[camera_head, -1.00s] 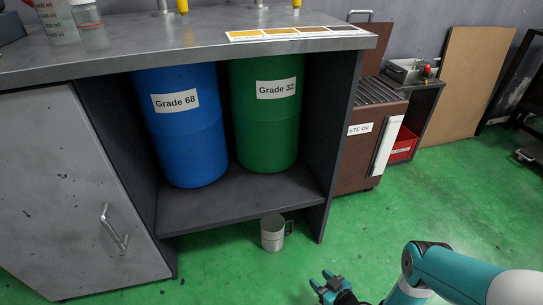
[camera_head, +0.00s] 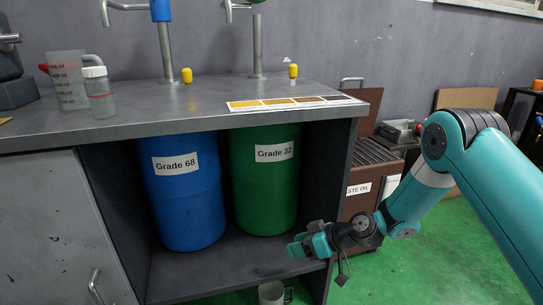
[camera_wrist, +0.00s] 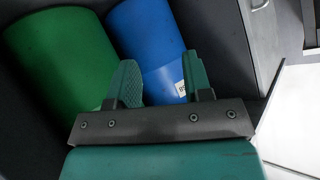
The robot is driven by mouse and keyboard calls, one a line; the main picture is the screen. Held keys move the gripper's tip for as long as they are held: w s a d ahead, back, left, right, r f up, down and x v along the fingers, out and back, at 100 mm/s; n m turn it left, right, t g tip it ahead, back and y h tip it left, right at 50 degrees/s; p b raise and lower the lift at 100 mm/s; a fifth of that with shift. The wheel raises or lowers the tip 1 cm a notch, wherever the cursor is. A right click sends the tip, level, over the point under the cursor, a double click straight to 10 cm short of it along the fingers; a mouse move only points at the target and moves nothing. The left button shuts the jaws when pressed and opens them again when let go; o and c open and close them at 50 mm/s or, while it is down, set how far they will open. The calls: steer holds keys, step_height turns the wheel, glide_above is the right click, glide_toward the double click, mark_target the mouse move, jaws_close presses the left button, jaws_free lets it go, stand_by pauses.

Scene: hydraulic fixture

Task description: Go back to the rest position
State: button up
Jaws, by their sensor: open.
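My gripper (camera_head: 298,246) is in front of the right part of the open cabinet shelf, just before the green drum (camera_head: 264,190) in the head view. In the wrist view my gripper (camera_wrist: 162,82) has its two fingers apart with nothing between them. The green drum (camera_wrist: 58,58) and the blue drum (camera_wrist: 148,40) show beyond the fingers. My teal arm reaches in from the right side of the head view.
The bench top (camera_head: 200,112) holds a beaker (camera_head: 67,80), a small bottle (camera_head: 98,92) and a colour chart (camera_head: 290,103). The blue drum (camera_head: 184,195) stands on the shelf. A metal mug (camera_head: 272,292) is below the shelf. A brown waste oil cabinet (camera_head: 362,205) stands at right.

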steer(key=s+r+g+h, duration=0.2)
steer(key=s+r, duration=0.5)
steer(key=r, duration=0.3)
steer(key=s+r+g+h, duration=0.1)
steer(key=s+r, duration=0.5)
steer(key=r, duration=0.3)
steer(key=s+d+r+m+h, duration=0.2)
steer(key=s+d+r, duration=0.15)
steer(key=s, duration=0.55)
steer(key=s+d+r+m+h, duration=0.25)
steer(key=s+d, duration=0.25)
steer(key=s, duration=0.4)
step_height(320, 180, up, 33)
steer(key=p, duration=3.3)
steer(key=shift+a+r+n+g+y, duration=0.2)
steer(key=shift+a+n+g+y, duration=0.15)
steer(key=shift+n, duration=0.1)
steer(key=shift+w, duration=0.1)
